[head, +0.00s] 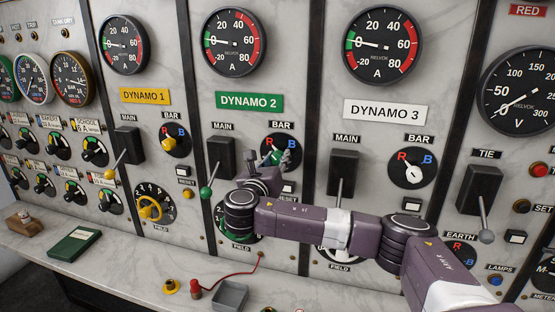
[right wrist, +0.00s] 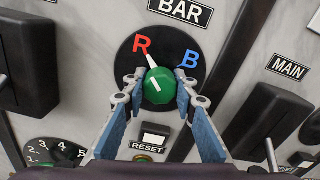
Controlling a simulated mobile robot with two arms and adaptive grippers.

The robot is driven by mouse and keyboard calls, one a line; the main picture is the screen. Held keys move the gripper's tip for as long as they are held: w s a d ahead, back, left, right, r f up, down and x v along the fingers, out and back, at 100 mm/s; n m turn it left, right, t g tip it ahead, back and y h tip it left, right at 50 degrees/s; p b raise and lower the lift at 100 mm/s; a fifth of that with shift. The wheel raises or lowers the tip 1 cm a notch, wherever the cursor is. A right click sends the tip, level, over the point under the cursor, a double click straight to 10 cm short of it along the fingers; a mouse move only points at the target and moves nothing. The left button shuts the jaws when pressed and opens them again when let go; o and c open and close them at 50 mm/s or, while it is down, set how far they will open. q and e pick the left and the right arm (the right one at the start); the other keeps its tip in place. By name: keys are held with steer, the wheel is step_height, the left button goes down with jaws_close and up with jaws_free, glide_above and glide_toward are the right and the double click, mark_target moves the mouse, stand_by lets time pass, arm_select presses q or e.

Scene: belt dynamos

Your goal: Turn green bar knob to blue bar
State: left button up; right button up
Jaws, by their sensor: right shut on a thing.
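The green bar knob (right wrist: 160,87) is on the black BAR dial of the DYNAMO 2 panel, between a red R (right wrist: 142,44) and a blue B (right wrist: 189,60). Its white pointer (right wrist: 152,62) points up and left, towards the R side. My right gripper (right wrist: 159,88) is shut on the knob, with one fingertip on each side of it. In the head view the right gripper (head: 275,160) is at the same dial and partly hides the knob. My left gripper is not in view.
The MAIN lever with a green ball (head: 206,191) is just left of my gripper. The RESET button (right wrist: 154,138) is below the dial. Yellow (head: 168,143) and white (head: 412,173) bar knobs are on neighbouring panels. A grey tray (head: 231,295) is on the ledge.

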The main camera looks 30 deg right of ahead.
steer(key=m+b, duration=0.1)
steer(key=m, duration=0.2)
steer(key=m+b, duration=0.1)
steer(key=shift+f+b, duration=0.25)
steer(key=shift+b, duration=0.1)
steer(key=m+b, duration=0.3)
steer(key=m, duration=0.1)
steer(key=shift+m, duration=0.4)
steer(key=m+b, duration=0.3)
steer(key=m, duration=0.1)
steer(key=shift+m, duration=0.3)
steer(key=m+b, duration=0.2)
steer(key=m, duration=0.2)
steer(key=shift+r+b, duration=0.1)
steer(key=shift+b, duration=0.3)
steer(key=o, duration=1.2)
steer(key=shift+r, duration=0.1)
steer(key=shift+c, duration=0.2)
